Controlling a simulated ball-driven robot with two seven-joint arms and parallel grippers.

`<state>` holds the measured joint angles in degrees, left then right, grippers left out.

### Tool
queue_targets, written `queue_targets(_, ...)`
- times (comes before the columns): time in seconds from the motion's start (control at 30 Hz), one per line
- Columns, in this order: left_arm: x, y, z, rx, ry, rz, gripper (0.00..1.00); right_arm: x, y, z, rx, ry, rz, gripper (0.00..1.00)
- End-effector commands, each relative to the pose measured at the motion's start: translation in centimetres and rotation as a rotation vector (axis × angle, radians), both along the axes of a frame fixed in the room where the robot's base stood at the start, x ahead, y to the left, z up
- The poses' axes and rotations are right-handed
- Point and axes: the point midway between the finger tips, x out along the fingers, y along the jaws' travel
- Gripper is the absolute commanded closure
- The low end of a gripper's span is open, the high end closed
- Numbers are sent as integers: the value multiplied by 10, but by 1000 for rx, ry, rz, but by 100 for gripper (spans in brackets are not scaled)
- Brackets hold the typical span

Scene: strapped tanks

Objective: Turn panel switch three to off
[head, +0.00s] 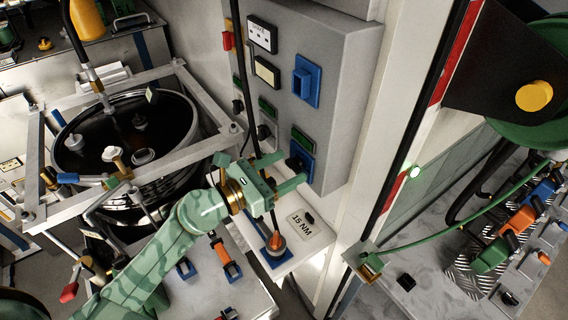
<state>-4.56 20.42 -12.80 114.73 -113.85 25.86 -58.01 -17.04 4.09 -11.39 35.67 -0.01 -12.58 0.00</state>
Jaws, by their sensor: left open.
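The grey control panel (335,105) stands upright at the centre of the head view. On its lower right is a blue-backed switch (303,158) with a dark knob and a green label (303,139) above it. A dark rotary switch (264,132) sits to its left, under another green label (268,107). The switch numbers are too small to read. My left gripper (293,169) is open beside the blue-backed switch, its green fingers pointing at the panel and partly covering that switch. Whether a finger touches the knob cannot be told. My right gripper is out of view.
A blue socket (305,82) sits higher on the panel. A black round tank (128,125) in a metal frame stands left. Below the gripper is a white plate marked 15 NM (300,224) with an orange-tipped tool (276,242). A white post (385,130) stands right.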

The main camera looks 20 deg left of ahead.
Motion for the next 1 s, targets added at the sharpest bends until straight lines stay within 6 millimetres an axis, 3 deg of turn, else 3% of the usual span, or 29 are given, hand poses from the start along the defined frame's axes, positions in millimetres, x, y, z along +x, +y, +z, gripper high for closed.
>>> queue_targets(0.33, 3, -3, -1, 0, 1, 0, 41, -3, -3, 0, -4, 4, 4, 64)
queue_targets(0.5, 3, -2, -1, 0, 1, 0, 83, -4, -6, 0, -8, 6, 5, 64)
queue_targets(1.0, 3, -2, 2, -88, 70, 1, 83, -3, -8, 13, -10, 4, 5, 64)
